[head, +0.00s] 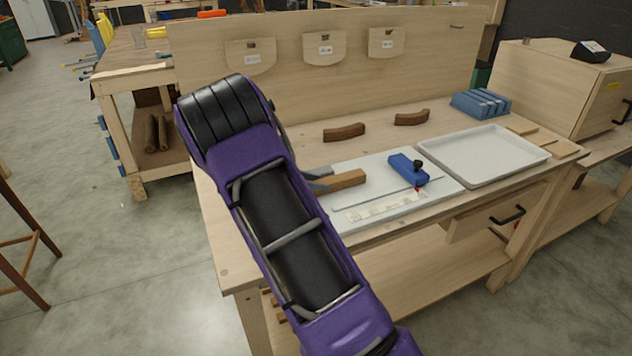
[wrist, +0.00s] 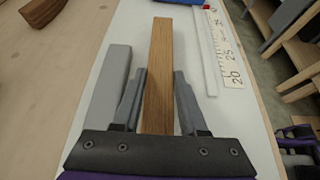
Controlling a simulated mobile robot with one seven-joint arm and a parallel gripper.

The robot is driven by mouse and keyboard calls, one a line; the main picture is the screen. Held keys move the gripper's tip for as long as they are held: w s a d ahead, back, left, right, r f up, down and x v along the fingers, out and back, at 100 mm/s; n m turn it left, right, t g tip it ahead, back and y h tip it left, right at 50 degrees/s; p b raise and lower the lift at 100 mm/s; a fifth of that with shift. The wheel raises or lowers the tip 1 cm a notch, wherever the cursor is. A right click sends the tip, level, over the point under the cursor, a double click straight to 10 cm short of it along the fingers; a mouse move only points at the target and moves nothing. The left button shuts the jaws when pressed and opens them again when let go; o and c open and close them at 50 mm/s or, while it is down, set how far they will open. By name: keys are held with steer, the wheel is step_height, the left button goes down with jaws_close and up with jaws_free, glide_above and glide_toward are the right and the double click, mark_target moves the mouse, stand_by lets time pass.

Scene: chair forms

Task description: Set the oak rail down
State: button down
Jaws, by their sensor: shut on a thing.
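The oak rail (head: 347,180) is a straight brown bar over the left part of a white board (head: 440,187) on the bench. In the wrist view the rail (wrist: 160,60) points away from me, between the two grey fingers of my gripper (wrist: 159,85). My gripper is shut on its near part; in the head view my purple arm hides most of the gripper (head: 318,182). A grey bar (wrist: 109,88) lies left of the rail and roughly along it. I cannot tell whether the rail touches the board.
A blue clamp-like block (head: 407,169) and a printed scale (head: 385,208) are on the board. Two dark curved wood pieces (head: 344,132) (head: 412,118) lie behind it. A white tray (head: 483,154) and blue blocks (head: 481,103) are to the right. Bare bench top lies behind the board.

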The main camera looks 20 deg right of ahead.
steer(key=shift+c, duration=2.2)
jaws_free()
steer(key=shift+a+r, duration=0.1)
steer(key=shift+r, duration=0.1)
steer(key=v, duration=1.1)
steer(key=shift+a+r+p, duration=0.1)
steer(key=shift+a+p, duration=0.25)
steer(key=shift+p, duration=0.05)
